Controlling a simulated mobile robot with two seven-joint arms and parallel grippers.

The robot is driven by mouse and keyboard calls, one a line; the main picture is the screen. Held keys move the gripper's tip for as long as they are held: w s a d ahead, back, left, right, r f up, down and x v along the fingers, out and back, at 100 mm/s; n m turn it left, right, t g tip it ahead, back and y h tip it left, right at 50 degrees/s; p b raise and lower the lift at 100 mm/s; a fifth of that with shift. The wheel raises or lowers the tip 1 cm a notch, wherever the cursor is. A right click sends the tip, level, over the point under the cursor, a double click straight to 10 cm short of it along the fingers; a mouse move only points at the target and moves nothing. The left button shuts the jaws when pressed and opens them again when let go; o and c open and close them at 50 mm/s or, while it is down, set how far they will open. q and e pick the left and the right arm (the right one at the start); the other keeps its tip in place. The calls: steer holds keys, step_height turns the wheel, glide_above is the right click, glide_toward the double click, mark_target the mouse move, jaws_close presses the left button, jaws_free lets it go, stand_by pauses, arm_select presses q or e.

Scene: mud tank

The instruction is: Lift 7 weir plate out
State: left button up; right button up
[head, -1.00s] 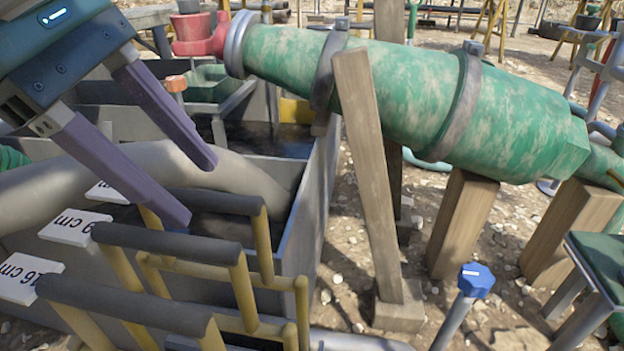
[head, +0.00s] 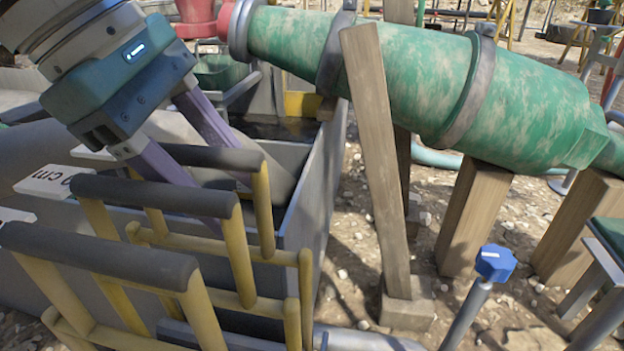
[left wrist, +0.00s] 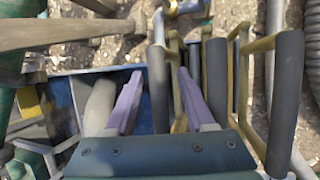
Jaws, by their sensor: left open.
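Three weir plate handles with dark grey grips on yellow posts stand at the tank: far grip (head: 225,158), middle grip (head: 168,196) and near grip (head: 95,255). The plates below are largely hidden. My left gripper (head: 230,205) is open, its purple fingers pointing down around the far grip, one on each side. In the left wrist view that grip (left wrist: 158,90) lies between the fingers (left wrist: 158,88), and the middle grip (left wrist: 215,75) is outside the right finger. Contact cannot be told. White tags (head: 50,182) show "cm"; no 7 is readable.
The grey tank wall (head: 318,190) runs beside the handles. A leaning wooden post (head: 375,150), a large green vessel (head: 410,80) and a blue-capped post (head: 494,263) stand to the right. Gravel ground (head: 350,270) lies between.

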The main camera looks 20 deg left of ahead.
arm_select(q)
steer(key=shift+f+b, duration=0.25)
steer(key=shift+b, duration=0.1)
stand_by(0.4)
jaws_close()
stand_by(1.3)
